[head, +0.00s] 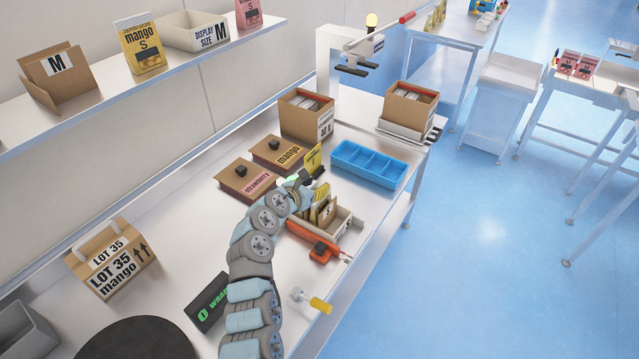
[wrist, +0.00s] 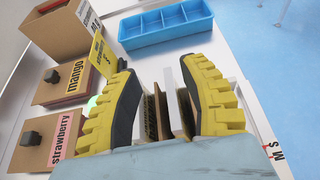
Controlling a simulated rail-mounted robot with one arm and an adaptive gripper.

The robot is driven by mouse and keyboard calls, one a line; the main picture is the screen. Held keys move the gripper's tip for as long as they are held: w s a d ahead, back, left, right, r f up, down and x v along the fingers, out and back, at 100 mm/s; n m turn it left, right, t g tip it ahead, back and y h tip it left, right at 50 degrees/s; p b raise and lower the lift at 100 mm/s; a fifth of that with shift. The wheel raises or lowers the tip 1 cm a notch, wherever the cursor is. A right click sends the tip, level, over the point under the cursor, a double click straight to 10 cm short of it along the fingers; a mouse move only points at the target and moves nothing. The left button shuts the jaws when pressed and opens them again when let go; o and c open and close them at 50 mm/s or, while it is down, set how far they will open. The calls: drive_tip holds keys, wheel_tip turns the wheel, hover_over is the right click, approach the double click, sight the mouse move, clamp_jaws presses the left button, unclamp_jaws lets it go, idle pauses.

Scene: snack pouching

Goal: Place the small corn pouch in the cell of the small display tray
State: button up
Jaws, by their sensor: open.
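My gripper (head: 303,192) is open above the left end of a pale tray (head: 343,232) on the bench. In the wrist view its black-and-yellow fingers (wrist: 158,72) stand apart. Thin upright brown and pale pieces show between and beyond them, apparently the tray's contents; I see no clear grip on any. Several kraft and yellow pouches (head: 326,212) stand in the pale tray. A yellow item (head: 313,160) stands behind the gripper and also shows in the wrist view (wrist: 103,55). I cannot read "corn" on any pouch. The fingers partly hide the tray.
A blue tray with several cells (head: 368,166) lies behind, apparently empty. Mango (head: 284,152) and strawberry (head: 247,181) boxes lie left. Cardboard boxes (head: 306,114) stand at the back.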

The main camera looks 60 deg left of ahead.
drive_tip(key=v, duration=0.9)
drive_tip(key=shift+s+d, duration=0.15)
drive_tip(key=shift+s, duration=0.05)
